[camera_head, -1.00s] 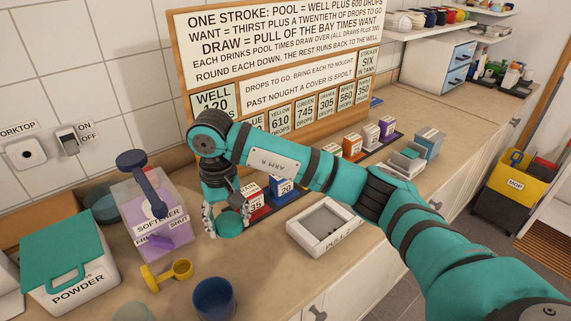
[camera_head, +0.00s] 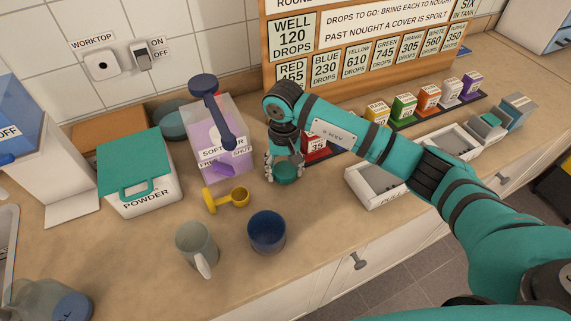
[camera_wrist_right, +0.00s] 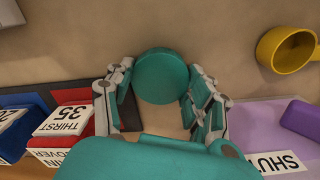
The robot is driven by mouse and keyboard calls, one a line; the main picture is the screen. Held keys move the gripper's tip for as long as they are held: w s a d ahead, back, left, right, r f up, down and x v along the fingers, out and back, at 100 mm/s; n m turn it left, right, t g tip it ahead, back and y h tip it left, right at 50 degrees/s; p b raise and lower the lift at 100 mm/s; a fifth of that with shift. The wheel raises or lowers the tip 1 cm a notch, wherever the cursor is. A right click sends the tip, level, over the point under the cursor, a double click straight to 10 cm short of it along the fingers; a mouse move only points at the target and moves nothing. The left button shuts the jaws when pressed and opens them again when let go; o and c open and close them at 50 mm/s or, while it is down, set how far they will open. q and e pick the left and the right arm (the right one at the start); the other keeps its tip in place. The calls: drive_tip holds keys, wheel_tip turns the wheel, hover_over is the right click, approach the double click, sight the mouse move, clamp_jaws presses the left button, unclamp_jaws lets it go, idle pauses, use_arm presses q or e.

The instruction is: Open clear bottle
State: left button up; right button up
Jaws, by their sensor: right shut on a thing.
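A see-through grey-green bottle (camera_head: 32,300) with a dark blue cap (camera_head: 73,307) is at the lower left of the head view, partly cut off by the bottom edge. My right gripper (camera_head: 285,168) is far to its right, pointing down beside the softener box. It is shut on a round teal piece (camera_head: 287,174), which also shows between the fingers (camera_wrist_right: 156,81) in the right wrist view as a flat-topped teal disc (camera_wrist_right: 162,76). I cannot tell whether that piece touches the worktop. My left gripper is not in view.
A blue cup (camera_head: 267,236), a grey-green mug (camera_head: 198,248) and a yellow scoop (camera_head: 228,199) stand between the bottle and my right gripper. The powder box (camera_head: 140,182) and softener box (camera_head: 222,125) are behind. Bare worktop lies around the mug.

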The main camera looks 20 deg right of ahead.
drive_tip(key=shift+f, duration=0.25)
drive_tip(key=o, duration=1)
drive_tip(key=shift+r, duration=0.1)
drive_tip(key=shift+o, duration=1.4)
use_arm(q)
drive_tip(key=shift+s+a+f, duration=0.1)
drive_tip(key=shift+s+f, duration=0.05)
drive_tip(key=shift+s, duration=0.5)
